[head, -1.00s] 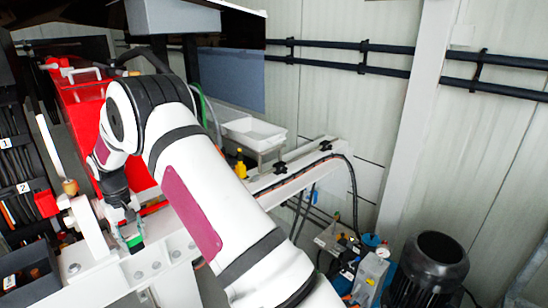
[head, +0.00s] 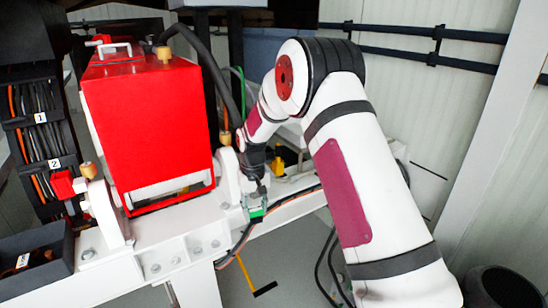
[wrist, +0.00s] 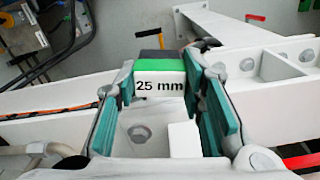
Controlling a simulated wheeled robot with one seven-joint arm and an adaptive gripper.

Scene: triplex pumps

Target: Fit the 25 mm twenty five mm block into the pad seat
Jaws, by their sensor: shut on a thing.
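The 25 mm block (wrist: 160,84) is white with a green band, a dark far part and the label "25 mm". My gripper (wrist: 162,110) is shut on it, with teal finger pads on both sides. In the head view the green of the block (head: 257,213) shows at the tip of my gripper (head: 255,203), beside the right-hand end of the red housing's base. In the wrist view a white surface with a round bolt (wrist: 140,132) lies below the block. I cannot tell which part is the pad seat, or whether the block touches anything.
The red housing (head: 150,125) stands left of my arm on a white beam (head: 180,250). A brass-topped white bracket (head: 103,208) and a dark bin (head: 30,265) are at the left. A black hose (head: 205,60) and cables run near my gripper. Wall pipes (head: 440,33) run behind.

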